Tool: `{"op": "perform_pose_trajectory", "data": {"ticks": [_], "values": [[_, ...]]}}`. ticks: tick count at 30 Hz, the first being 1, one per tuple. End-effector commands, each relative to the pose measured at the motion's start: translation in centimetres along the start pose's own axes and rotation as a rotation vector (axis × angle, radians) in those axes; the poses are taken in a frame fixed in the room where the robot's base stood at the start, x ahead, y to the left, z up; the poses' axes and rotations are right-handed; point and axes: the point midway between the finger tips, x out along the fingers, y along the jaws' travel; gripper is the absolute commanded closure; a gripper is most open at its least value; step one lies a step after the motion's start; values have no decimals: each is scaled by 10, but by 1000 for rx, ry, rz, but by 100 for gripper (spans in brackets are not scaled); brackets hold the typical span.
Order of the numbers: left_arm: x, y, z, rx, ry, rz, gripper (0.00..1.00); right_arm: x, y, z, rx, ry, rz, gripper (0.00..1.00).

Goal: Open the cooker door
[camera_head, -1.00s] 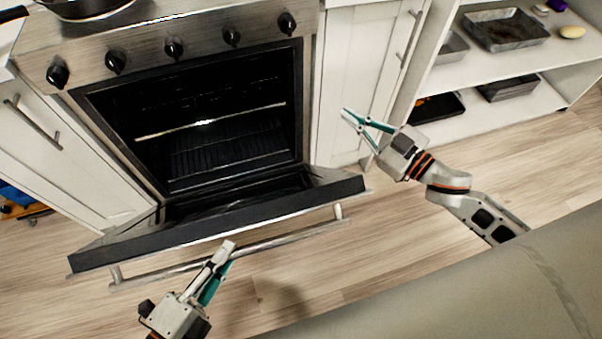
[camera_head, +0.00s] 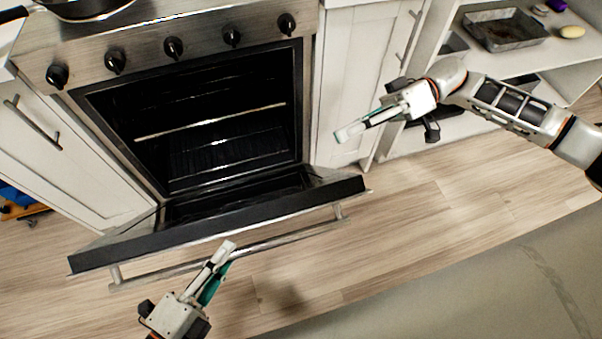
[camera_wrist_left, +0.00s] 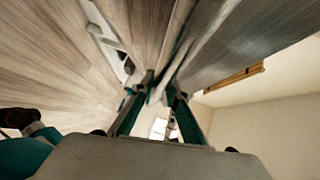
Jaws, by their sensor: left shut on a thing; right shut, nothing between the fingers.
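The cooker door (camera_head: 220,223) is tilted down and outward, partly open, with the dark oven cavity (camera_head: 205,120) showing behind it. Its bar-shaped metal handle (camera_head: 290,236) runs along the near side of the door. My left gripper (camera_head: 227,249) is shut on the handle, near its middle. In the left wrist view, my left gripper's fingers (camera_wrist_left: 158,92) close on it, and the exact contact is partly hidden. My right gripper (camera_head: 342,135) is shut and empty, in front of the white cabinet right of the cooker, apart from the door.
Black knobs (camera_head: 173,48) line the cooker front, and a pan (camera_head: 85,8) stands on top. White cabinets (camera_head: 360,60) flank the cooker. An open shelf (camera_head: 560,90) at the right holds a metal tray (camera_head: 503,29). The wooden floor (camera_head: 420,220) before the cooker is clear.

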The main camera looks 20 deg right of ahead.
Motion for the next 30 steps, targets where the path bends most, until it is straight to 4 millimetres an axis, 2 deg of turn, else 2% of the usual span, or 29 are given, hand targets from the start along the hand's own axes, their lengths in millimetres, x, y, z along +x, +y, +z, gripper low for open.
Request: {"op": "perform_pose_trajectory", "data": {"ticks": [1, 4, 8, 21, 25, 30], "values": [[0, 2, 6, 8, -12, 5, 100, -3, 0, 1, 25, -15, 0, 100], [0, 2, 6, 8, -12, 5, 100, -2, -2, 4, 53, -30, -4, 100], [0, 2, 6, 8, -12, 5, 100, 12, -2, 4, 57, -32, -8, 100], [0, 2, 6, 8, -12, 5, 100, 96, -4, 6, 52, -29, -9, 100], [0, 2, 6, 8, -12, 5, 100, 99, -4, 26, 58, -29, -5, 100], [0, 2, 6, 9, -12, 5, 100, 102, -4, 40, 53, -28, -4, 100]]}}
